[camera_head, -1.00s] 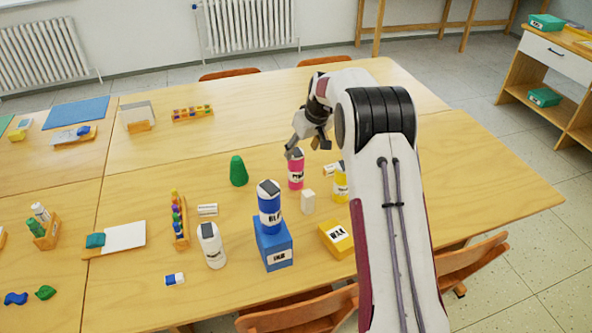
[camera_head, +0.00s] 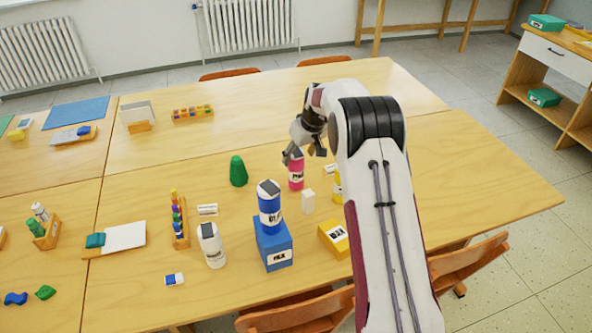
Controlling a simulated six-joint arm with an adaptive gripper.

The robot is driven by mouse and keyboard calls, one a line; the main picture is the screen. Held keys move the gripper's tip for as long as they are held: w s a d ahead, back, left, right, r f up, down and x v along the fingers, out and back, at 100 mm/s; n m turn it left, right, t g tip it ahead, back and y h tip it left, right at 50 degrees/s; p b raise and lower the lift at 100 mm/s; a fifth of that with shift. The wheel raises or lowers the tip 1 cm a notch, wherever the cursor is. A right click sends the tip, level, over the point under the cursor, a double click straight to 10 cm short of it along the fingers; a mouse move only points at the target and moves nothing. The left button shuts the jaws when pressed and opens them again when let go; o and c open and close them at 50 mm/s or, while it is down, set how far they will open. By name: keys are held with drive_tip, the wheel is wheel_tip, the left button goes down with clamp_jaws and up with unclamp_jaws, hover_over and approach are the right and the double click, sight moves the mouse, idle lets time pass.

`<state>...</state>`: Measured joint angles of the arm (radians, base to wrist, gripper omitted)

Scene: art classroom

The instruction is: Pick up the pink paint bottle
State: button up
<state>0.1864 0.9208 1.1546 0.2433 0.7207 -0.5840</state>
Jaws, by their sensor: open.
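The pink paint bottle (camera_head: 296,178) stands upright on the wooden table, with a white label and a dark cap. My gripper (camera_head: 303,158) is open at the top of the bottle, its fingers pointing down and one finger at the left of the cap. Whether the fingers touch the bottle cannot be told from this view. The far finger is partly hidden by the gripper body.
A white block (camera_head: 308,201) and a yellow bottle (camera_head: 338,187), partly behind my arm, stand close by. A blue bottle (camera_head: 270,208) stands on a blue box (camera_head: 273,246) in front. A white bottle (camera_head: 211,246) stands front left.

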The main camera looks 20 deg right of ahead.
sight(296, 169)
drive_tip(key=shift+x, duration=2.05)
drive_tip(key=shift+a, duration=0.15)
drive_tip(key=shift+r, duration=0.1)
drive_tip(key=c, duration=1.5)
